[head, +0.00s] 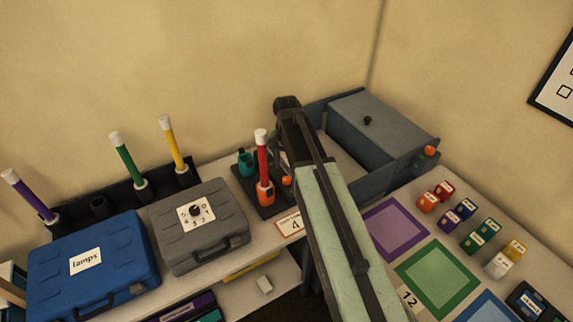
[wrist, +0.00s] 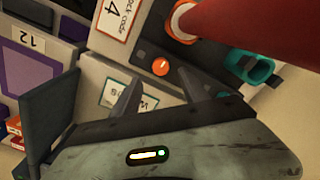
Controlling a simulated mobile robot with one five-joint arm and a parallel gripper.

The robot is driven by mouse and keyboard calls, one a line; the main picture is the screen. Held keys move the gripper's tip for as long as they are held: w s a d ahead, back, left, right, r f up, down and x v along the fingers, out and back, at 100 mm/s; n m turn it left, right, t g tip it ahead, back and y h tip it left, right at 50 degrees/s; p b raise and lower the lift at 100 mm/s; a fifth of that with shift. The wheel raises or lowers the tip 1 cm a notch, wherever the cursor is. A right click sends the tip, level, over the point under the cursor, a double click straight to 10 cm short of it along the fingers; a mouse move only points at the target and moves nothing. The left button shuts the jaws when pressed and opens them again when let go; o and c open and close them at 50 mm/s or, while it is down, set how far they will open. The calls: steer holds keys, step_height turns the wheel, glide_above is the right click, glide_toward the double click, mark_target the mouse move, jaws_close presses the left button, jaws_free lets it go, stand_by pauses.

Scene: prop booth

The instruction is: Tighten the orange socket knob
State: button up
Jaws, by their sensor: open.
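The orange socket knob (wrist: 160,67) is a small round knob with a pale mark on a dark base, near the middle of the wrist view. It also shows in the head view (head: 287,181), just left of my arm. Beside it, a red tube (head: 262,158) with a white cap stands in an orange socket (head: 266,193); the tube (wrist: 265,28) fills the upper right of the wrist view. My gripper (wrist: 158,90) is open and empty. Its two fingers point toward the knob, which appears beyond and between the tips, apart from them. In the head view my fingers are hidden.
An empty teal socket (wrist: 250,68) stands near the red tube. A card reading 4 (head: 290,226) is in front of the socket base. A grey case (head: 228,245) and blue case (head: 120,285) stand left; a lidded grey box (head: 375,125) stands right.

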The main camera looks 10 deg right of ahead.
steer(key=shift+r, duration=0.55)
steer(key=shift+f, duration=0.15)
